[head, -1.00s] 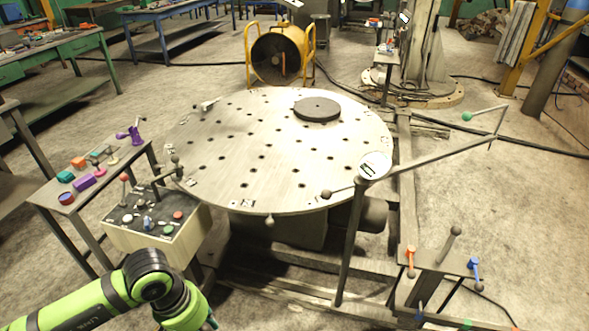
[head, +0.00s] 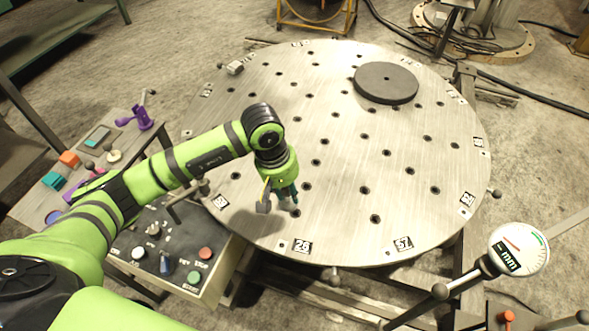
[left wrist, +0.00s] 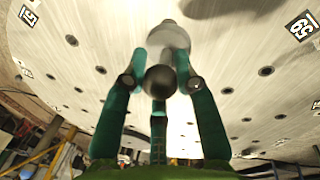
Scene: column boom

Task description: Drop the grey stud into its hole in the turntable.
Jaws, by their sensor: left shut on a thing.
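The turntable (head: 330,95) is a large round pale metal plate with many dark holes and numbered tags around its rim. My left gripper (head: 290,203) is over its near left part, pointing down, with teal fingers. In the left wrist view, the teal fingers (left wrist: 163,85) close around the grey stud (left wrist: 160,82), which has a dark rounded end towards the camera and a paler wide part beyond. The turntable surface (left wrist: 110,30) shows behind it. In the head view the stud is mostly hidden by the gripper. Its own hole cannot be told from the others. My right gripper is out of view.
A dark disc (head: 386,82) lies on the turntable's far right. A round dial gauge (head: 519,249) stands at the near right edge. A control box (head: 165,250) and a side table with small coloured parts (head: 90,150) are at left. The turntable's middle is clear.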

